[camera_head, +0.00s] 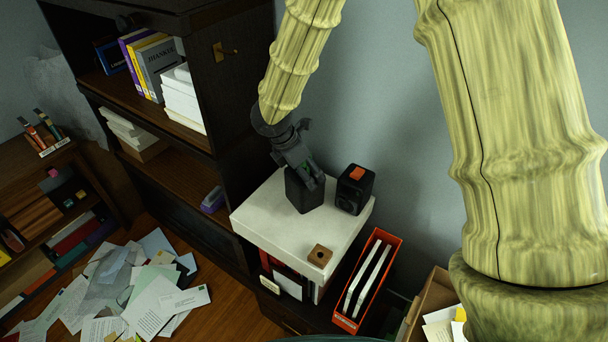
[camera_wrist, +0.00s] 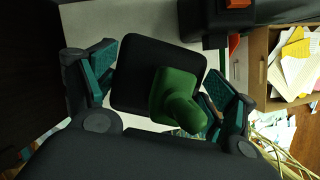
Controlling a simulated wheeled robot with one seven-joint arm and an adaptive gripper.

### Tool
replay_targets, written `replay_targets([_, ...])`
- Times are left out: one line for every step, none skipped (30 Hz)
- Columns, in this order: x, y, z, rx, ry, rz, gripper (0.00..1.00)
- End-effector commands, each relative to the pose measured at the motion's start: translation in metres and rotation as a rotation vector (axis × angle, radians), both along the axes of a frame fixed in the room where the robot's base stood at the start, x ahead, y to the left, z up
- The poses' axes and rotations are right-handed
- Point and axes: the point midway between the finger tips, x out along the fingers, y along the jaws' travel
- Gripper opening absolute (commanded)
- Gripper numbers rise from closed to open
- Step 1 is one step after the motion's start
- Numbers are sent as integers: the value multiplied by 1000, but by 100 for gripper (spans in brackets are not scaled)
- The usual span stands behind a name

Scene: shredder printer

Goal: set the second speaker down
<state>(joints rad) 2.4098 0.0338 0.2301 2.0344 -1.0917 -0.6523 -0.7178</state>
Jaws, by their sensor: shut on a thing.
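My gripper (camera_head: 303,171) is shut on a black speaker (camera_head: 303,194), with a finger on either side of its upper part. In the wrist view the held speaker (camera_wrist: 135,75) sits between the teal-padded fingers, with a green object (camera_wrist: 180,98) on its top. The speaker is upright at the white top (camera_head: 262,222); whether its base touches the surface I cannot tell. The other black speaker (camera_head: 352,193) stands to the right on the same top, with an orange-red block (camera_head: 357,172) on it. A gap separates the two speakers.
A small wooden block (camera_head: 320,255) lies near the white top's front edge. A red file holder (camera_head: 367,282) stands beside the front right. A dark bookcase (camera_head: 228,130) rises close on the left. A paper-filled cardboard box (camera_head: 425,300) is at right.

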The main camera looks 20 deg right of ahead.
Motion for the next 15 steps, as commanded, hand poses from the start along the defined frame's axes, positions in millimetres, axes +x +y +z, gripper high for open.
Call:
replay_targets([2,0,1,0,0,0,29])
replay_targets([4,-1,1,0,0,0,29])
replay_targets([8,-1,1,0,-1,-1,29])
replay_targets([9,-2,0,-1,0,0,29])
replay_targets([8,-1,-4,-1,1,1,29])
replay_targets([8,-1,-8,-2,2,1,29])
replay_targets([8,-1,-12,-1,3,1,29])
replay_targets([8,-1,-15,0,2,1,29])
replay_targets([7,-1,-20,0,2,1,29])
replay_targets([7,-1,-23,-1,3,1,29])
replay_targets([8,-1,-26,-1,1,1,29])
replay_targets([8,-1,-29,-1,1,1,29])
replay_targets([8,-1,-31,-1,0,1,29])
replay_targets([8,-1,-33,-1,0,1,29])
replay_targets([8,-1,-34,-1,-1,0,29])
